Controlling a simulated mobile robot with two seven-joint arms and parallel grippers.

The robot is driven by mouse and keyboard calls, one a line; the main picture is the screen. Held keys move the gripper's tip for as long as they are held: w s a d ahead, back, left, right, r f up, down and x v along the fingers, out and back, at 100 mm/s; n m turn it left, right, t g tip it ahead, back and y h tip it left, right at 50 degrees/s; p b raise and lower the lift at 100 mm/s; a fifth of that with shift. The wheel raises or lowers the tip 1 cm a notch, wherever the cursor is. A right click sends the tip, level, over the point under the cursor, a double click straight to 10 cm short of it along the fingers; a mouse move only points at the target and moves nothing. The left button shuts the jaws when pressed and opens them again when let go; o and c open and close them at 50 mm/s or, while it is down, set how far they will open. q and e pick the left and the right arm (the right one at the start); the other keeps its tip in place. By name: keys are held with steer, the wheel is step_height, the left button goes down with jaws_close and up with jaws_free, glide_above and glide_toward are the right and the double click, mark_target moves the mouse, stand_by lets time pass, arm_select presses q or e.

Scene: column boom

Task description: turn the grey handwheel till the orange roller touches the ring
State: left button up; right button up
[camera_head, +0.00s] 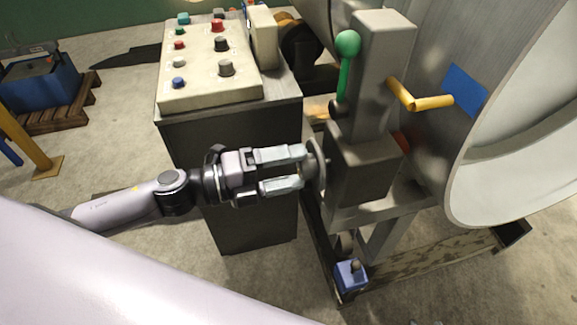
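The grey handwheel (319,160) shows nearly edge-on, on the left side of a dark grey gear housing (362,165). My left gripper (304,168) reaches it from the left, its two fingers apart, one above the other, with the tips at the wheel's face. The tips hide part of the wheel. I cannot tell whether they press on its hub. A small orange-red part (402,142), perhaps the roller, shows between the housing and the big grey ring (470,190). Most of it is hidden, and I cannot tell if it touches the ring. My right gripper is out of view.
A control desk (215,75) with coloured buttons and dark knobs stands left of the housing. A green-knobbed lever (347,45) and a yellow crank (425,101) stick out by the column. A blue pedal box (350,275) sits low in front.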

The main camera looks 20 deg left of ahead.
arm_select(q)
steer(key=b+v, duration=0.2)
steer(key=v, duration=0.5)
stand_by(0.5)
stand_by(0.5)
step_height(320, 180, down, 9)
steer(key=a+n+t+y+p, duration=0.4)
steer(key=n+y, duration=0.5)
steer(key=n, duration=0.8)
steer(key=s+d+f+n+g+y, duration=0.2)
steer(key=s+f+n+g+y, duration=0.1)
steer(key=s+f+n, duration=0.5)
step_height(320, 180, down, 4)
steer(key=shift+r+n+g+y, duration=0.1)
steer(key=shift+n+g+y, duration=0.25)
steer(key=shift+n, duration=0.65)
